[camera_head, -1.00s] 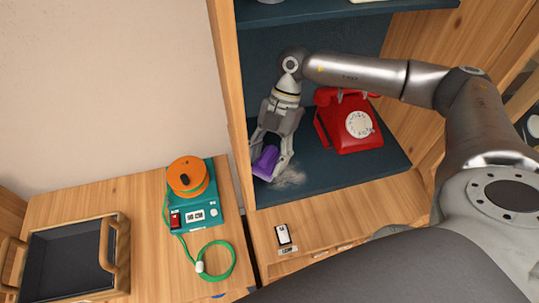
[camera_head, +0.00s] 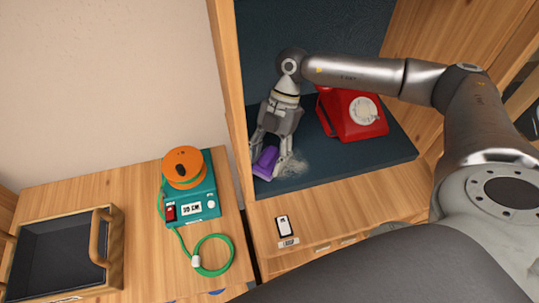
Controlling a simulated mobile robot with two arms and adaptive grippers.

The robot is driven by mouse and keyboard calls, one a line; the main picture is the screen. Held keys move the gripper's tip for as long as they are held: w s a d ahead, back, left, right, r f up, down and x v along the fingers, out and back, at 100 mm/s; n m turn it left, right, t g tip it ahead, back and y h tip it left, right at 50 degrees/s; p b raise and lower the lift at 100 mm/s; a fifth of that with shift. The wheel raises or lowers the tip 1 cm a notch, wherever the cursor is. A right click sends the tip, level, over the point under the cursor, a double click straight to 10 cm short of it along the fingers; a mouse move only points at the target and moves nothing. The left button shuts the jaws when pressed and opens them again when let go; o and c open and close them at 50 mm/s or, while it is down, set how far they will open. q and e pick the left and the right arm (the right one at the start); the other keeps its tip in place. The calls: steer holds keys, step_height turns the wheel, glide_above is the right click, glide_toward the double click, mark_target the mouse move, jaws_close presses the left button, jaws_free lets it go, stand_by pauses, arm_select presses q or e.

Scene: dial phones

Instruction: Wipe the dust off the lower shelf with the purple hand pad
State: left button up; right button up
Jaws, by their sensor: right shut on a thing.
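The purple hand pad (camera_head: 265,160) is between the fingers of my right gripper (camera_head: 269,161), which is shut on it. The pad is low at the left front part of the dark lower shelf (camera_head: 330,172), close to the left side panel. Whether it presses on the shelf is hard to tell. A pale grey patch of dust (camera_head: 291,164) lies on the shelf just right of the pad. The gripper hides part of the pad and the shelf behind it. My left gripper is not in view.
A red dial phone (camera_head: 351,114) stands on the same shelf, right of my gripper. The wooden side panel (camera_head: 238,130) is close on the left. A teal device with an orange top (camera_head: 190,190), a green cord and a dark tray (camera_head: 60,255) are on the lower left surface.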

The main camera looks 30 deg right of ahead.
steer(key=shift+a, duration=0.3)
steer(key=shift+s+d+r+p, duration=0.15)
steer(key=shift+d+p, duration=0.25)
steer(key=shift+d, duration=0.65)
steer(key=shift+s+d, duration=0.2)
steer(key=shift+d, duration=0.6)
steer(key=shift+s+d+p, duration=0.3)
steer(key=shift+d, duration=0.85)
steer(key=shift+s+d+p, duration=0.3)
steer(key=shift+d, duration=0.9)
steer(key=shift+s+d+p, duration=0.3)
steer(key=shift+d, duration=0.85)
steer(key=shift+r, duration=0.15)
steer(key=shift+r+p, duration=0.1)
steer(key=shift+p, duration=0.25)
steer(key=shift+w+a+p, duration=0.25)
steer(key=shift+a+p, duration=0.2)
steer(key=shift+a, duration=0.55)
steer(key=shift+w+a+r+p, duration=0.1)
steer(key=shift+w+a+p, duration=0.35)
steer(key=shift+a, duration=1)
steer(key=shift+w+a+r+p, duration=0.1)
steer(key=shift+w+a+p, duration=0.35)
steer(key=shift+a, duration=1)
steer(key=shift+w+a+p, duration=0.2)
steer(key=shift+a+p, duration=0.4)
steer(key=shift+a, duration=0.85)
steer(key=shift+w+d, duration=0.15)
